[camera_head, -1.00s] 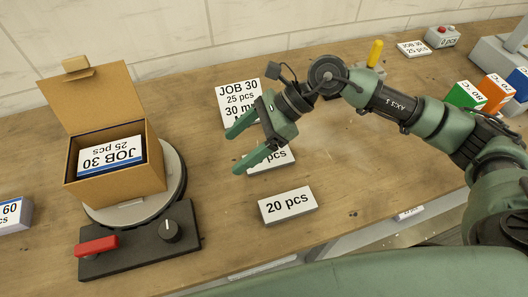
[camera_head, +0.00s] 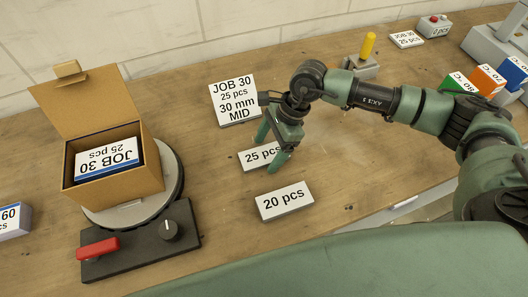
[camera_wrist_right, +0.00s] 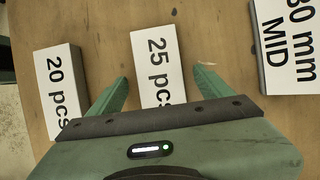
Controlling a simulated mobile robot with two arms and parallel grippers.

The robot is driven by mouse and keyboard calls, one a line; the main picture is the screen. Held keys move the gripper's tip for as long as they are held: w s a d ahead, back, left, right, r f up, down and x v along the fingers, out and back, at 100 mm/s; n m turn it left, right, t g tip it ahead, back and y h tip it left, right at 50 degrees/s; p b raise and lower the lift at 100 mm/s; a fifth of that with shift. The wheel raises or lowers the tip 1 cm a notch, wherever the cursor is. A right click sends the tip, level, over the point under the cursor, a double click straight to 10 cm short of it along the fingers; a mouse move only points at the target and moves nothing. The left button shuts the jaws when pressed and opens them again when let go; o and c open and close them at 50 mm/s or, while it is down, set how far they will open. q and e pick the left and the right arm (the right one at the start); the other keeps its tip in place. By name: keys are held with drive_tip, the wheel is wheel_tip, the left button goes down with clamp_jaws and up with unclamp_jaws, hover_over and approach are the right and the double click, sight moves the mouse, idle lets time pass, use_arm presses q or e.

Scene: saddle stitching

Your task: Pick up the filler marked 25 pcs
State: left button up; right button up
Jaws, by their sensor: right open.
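The filler marked 25 pcs (camera_head: 257,156) is a flat white-topped block lying on the wooden bench. My right gripper (camera_head: 270,145) is open above it, fingers pointing down, one finger toward each long side in the head view. In the right wrist view the 25 pcs filler (camera_wrist_right: 157,62) lies between the two spread fingertips of the right gripper (camera_wrist_right: 162,82), with gaps on both sides. The gripper body hides its near end. I cannot tell whether the fingertips are level with the block. My left gripper is not in view.
The 20 pcs filler (camera_head: 285,202) lies just in front, and also beside the left finger in the wrist view (camera_wrist_right: 62,85). A JOB 30 card (camera_head: 233,100) lies behind. An open carton (camera_head: 115,185) stands on a turntable at left, by a red-handled control (camera_head: 98,247).

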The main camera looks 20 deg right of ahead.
drive_tip(key=c, duration=1.4)
drive_tip(key=shift+c, duration=0.2)
